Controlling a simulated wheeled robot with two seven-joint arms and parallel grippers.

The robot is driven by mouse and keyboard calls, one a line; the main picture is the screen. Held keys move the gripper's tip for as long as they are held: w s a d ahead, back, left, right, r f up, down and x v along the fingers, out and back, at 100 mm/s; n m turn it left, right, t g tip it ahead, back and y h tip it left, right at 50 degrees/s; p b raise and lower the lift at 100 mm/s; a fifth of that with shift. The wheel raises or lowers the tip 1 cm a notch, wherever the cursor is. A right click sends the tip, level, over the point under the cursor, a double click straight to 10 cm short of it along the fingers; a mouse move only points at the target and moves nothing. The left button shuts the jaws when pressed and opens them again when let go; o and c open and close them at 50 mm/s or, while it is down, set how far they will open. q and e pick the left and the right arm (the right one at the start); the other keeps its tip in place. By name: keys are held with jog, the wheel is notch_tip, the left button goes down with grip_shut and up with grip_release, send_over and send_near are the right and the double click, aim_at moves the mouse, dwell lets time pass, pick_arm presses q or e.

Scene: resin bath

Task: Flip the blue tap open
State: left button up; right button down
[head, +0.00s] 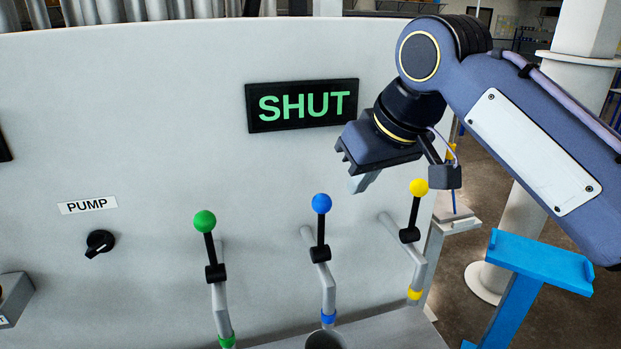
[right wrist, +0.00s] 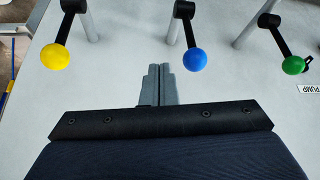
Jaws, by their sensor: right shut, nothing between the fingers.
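The blue tap (head: 321,204) is the middle of three taps on the pale panel. Its black lever stands upright with the blue ball on top. In the right wrist view the blue ball (right wrist: 195,60) is just to the right of my fingertips, apart from them. My right gripper (head: 360,184) is shut and empty, above and to the right of the blue ball in the head view. Its closed fingers (right wrist: 158,78) also show in the right wrist view. A black sign (head: 302,105) above the taps reads SHUT in green. My left gripper is not in view.
A green tap (head: 205,221) stands to the left and a yellow tap (head: 419,187) to the right, both with levers up. A PUMP label (head: 88,205) and black knob (head: 100,243) are at the left. A blue stand (head: 540,262) is at the right.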

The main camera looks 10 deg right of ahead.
notch_tip(320, 180, up, 7)
send_over(321, 228)
jog(key=w, duration=0.1)
jog(key=shift+d+f+h, duration=0.1)
jog(key=shift+f+h, duration=0.05)
jog(key=shift+h, duration=0.15)
jog(key=shift+a+r, duration=0.35)
jog(key=shift+r, duration=0.1)
jog(key=b+x, duration=0.1)
jog(key=x, duration=0.8)
jog(key=shift+w+d+f+b, duration=0.1)
jog(key=shift+w+f+b, duration=0.15)
jog(key=shift+b, duration=0.15)
jog(key=s, duration=0.2)
jog(key=s+f, duration=0.1)
jog(key=shift+s+d, duration=0.25)
jog(key=shift+d, duration=0.1)
